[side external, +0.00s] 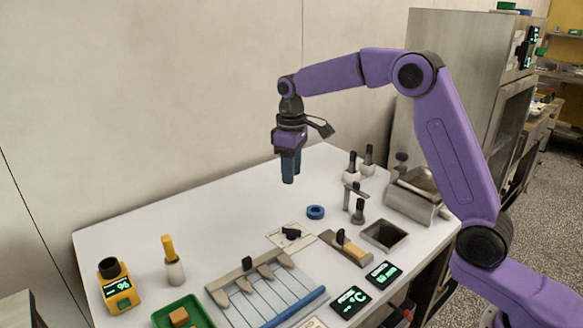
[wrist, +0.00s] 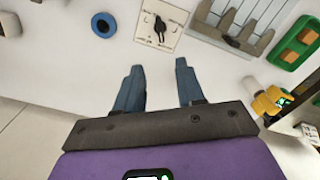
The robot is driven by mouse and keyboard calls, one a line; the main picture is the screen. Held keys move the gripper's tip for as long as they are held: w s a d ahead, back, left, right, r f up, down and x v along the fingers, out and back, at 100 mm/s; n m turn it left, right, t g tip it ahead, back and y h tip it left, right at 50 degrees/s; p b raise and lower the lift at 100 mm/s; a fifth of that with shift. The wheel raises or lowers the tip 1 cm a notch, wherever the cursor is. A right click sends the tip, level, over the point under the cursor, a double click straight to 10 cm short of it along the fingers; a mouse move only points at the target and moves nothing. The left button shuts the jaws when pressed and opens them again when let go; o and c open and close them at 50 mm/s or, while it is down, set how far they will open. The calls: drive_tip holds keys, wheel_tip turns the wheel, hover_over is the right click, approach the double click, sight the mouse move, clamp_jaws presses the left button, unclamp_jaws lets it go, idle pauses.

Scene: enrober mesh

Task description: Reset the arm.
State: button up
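My gripper (side external: 289,170) hangs above the back of the white table in the side external view, pointing down and clear of everything. In the wrist view my gripper (wrist: 158,82) shows two blue fingers spread apart with nothing between them. In the side external view the fingers overlap, so the gap is not clear there.
A blue ring (side external: 315,212) lies on the white table (side external: 215,227). A dial plate (side external: 291,236), a slatted rack (side external: 268,294), a green tray (side external: 182,314) and a yellow meter (side external: 117,288) stand toward the front. Metal bins (side external: 415,195) are at right. The table's back left is clear.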

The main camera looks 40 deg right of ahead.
drive_tip(key=shift+r, duration=0.2)
drive_tip(key=s+a+n, duration=0.2)
drive_tip(key=s+a, duration=0.1)
drive_tip(key=s, duration=0.6)
drive_tip(key=s+a+n, duration=0.1)
drive_tip(key=s+a, duration=0.2)
drive_tip(key=s, duration=0.6)
drive_tip(key=s+d+f+n, duration=0.1)
drive_tip(key=s+d, duration=0.2)
drive_tip(key=s, duration=0.7)
drive_tip(key=s+d+f+n, duration=0.2)
drive_tip(key=s+d, duration=0.2)
drive_tip(key=s, duration=0.7)
drive_tip(key=shift+d+n, duration=0.2)
drive_tip(key=shift+n, duration=0.1)
